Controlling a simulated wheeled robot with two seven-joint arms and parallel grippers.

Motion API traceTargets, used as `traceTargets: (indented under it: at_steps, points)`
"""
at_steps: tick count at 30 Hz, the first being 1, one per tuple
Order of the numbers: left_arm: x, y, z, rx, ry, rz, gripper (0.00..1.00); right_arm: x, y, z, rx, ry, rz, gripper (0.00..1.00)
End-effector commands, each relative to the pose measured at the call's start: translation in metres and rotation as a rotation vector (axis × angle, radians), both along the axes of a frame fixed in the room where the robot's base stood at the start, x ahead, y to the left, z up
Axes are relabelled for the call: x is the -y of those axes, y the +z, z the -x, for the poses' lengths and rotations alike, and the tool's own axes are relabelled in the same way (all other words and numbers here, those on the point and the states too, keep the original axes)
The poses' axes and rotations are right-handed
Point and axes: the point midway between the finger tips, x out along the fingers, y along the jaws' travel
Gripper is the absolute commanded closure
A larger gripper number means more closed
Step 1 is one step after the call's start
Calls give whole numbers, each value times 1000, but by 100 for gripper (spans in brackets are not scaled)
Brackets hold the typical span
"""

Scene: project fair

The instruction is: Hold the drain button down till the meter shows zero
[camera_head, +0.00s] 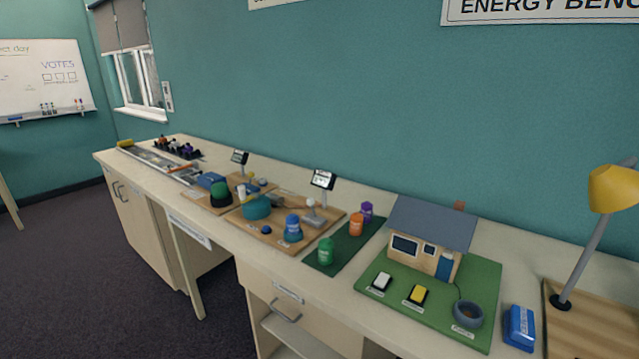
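Two small meters on stands show on the bench: one (323,179) at the back of the nearer wooden board (270,240), one (239,157) on the farther board. Their readings are too small to make out. A small blue knob or button (266,229) sits on the nearer board's front, near a teal dome (257,207) and a blue jar (292,227). A white button (382,281) and a yellow button (417,294) sit on the green house board (480,300). I cannot read which button is the drain. Neither of my grippers is in view.
A model house (431,238) stands on the green board. Green (326,251), orange (356,224) and purple (366,212) jars stand on a dark green mat. A blue box (519,327) and a yellow lamp (612,188) are at the right. The bench's front edge strip is clear.

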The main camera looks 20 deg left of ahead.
Motion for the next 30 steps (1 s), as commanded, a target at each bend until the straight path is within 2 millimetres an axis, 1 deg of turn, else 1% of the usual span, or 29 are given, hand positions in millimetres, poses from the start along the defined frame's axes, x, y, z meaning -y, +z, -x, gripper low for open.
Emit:
traceTargets:
  at_steps: [7,8,9,11,12,30]
  points:
    - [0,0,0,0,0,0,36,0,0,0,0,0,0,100]
    - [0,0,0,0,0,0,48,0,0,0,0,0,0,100]
    - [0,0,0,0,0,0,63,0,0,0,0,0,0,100]
    - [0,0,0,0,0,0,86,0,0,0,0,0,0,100]
    - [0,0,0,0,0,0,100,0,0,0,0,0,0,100]
    - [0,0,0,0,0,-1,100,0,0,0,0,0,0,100]
